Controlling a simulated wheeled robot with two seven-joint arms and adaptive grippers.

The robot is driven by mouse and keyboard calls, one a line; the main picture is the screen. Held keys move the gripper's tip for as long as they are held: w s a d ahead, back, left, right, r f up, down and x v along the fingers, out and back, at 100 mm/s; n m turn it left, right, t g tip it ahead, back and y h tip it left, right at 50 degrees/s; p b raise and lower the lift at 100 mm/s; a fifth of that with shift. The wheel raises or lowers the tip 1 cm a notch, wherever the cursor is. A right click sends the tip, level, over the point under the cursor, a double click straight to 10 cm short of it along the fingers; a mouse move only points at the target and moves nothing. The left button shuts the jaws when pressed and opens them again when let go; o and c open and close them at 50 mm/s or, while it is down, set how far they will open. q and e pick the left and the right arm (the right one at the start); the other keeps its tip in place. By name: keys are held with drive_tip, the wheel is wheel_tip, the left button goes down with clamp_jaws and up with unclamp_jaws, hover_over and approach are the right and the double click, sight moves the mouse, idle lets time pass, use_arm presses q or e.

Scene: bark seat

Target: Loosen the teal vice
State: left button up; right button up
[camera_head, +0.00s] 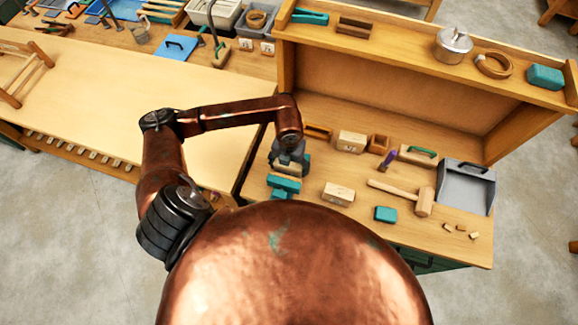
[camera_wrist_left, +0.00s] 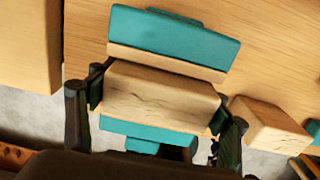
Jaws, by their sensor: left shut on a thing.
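The teal vice (camera_head: 284,184) stands near the left front edge of the wooden bench; in the left wrist view its teal jaws (camera_wrist_left: 175,38) show on both sides of a pale wooden block (camera_wrist_left: 160,92). A wooden strip lines the far jaw. My left gripper (camera_head: 288,161) is over the vice. In the left wrist view the left gripper (camera_wrist_left: 158,105) has one finger at each end of the block and is shut on it. The block still lies between the vice jaws. The vice's handle is not clearly visible. My right gripper is not in view.
Another pale block (camera_head: 339,194) lies right of the vice, and also shows in the wrist view (camera_wrist_left: 270,125). A mallet (camera_head: 405,196), teal block (camera_head: 385,214) and grey dustpan (camera_head: 465,185) are farther right. A shelf (camera_head: 400,50) rises behind.

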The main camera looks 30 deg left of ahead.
sight(289, 168)
use_arm(q)
drive_tip(key=shift+s+r, duration=0.1)
drive_tip(key=shift+s, duration=0.1)
drive_tip(key=o, duration=1.4)
drive_tip(key=shift+o, duration=1.1)
drive_tip(key=shift+r+p, duration=0.55)
drive_tip(key=shift+r, duration=0.25)
drive_tip(key=shift+r+p, duration=1.35)
drive_tip(key=shift+r, duration=0.85)
